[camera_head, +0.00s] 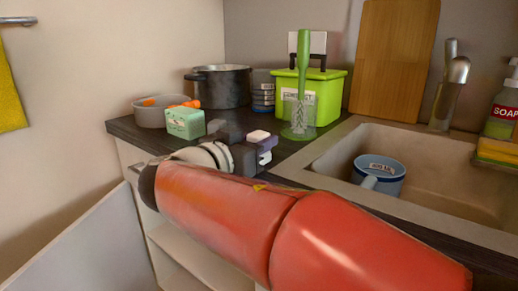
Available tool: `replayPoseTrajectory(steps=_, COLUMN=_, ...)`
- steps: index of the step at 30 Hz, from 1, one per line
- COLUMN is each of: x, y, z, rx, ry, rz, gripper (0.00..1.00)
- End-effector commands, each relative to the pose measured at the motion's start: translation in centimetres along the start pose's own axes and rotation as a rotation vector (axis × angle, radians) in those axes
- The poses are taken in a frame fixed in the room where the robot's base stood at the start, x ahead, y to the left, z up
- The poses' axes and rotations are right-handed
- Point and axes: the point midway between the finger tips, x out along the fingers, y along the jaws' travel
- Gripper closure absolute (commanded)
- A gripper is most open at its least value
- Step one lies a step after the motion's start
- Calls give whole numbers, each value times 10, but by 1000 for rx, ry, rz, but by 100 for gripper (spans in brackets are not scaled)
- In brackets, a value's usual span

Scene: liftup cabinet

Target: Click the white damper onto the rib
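My gripper (238,148) is a dark grey end on my red arm, over the front edge of the counter, pointing away from the camera. A small pale, whitish-lilac block (258,137) shows right beside its dark jaws, with another white bit just below it. This may be the white damper, but I cannot tell whether it is held or lies behind the jaws. The jaws are small and partly hidden by my wrist, so their opening is unclear. I cannot make out the rib. The open cabinet (183,246) below the counter is largely hidden by my arm.
The dark counter (127,128) holds a grey bowl (150,117), a green box (185,123), a black pot (222,87), a lime caddy (325,95) and a green whisk-like tool (303,60). A sink (330,163) with a blue mug (384,172) is right. A pale panel (75,250) stands left.

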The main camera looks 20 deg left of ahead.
Motion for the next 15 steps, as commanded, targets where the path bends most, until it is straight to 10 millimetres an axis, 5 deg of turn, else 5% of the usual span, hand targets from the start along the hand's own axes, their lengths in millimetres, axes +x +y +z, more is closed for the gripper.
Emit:
replayPoseTrajectory(steps=4, x=0, y=0, z=0, rx=0, ry=0, rz=0, gripper=91)
replayPoseTrajectory(steps=15, x=0, y=0, z=-14, rx=2, ry=0, rz=0, gripper=92)
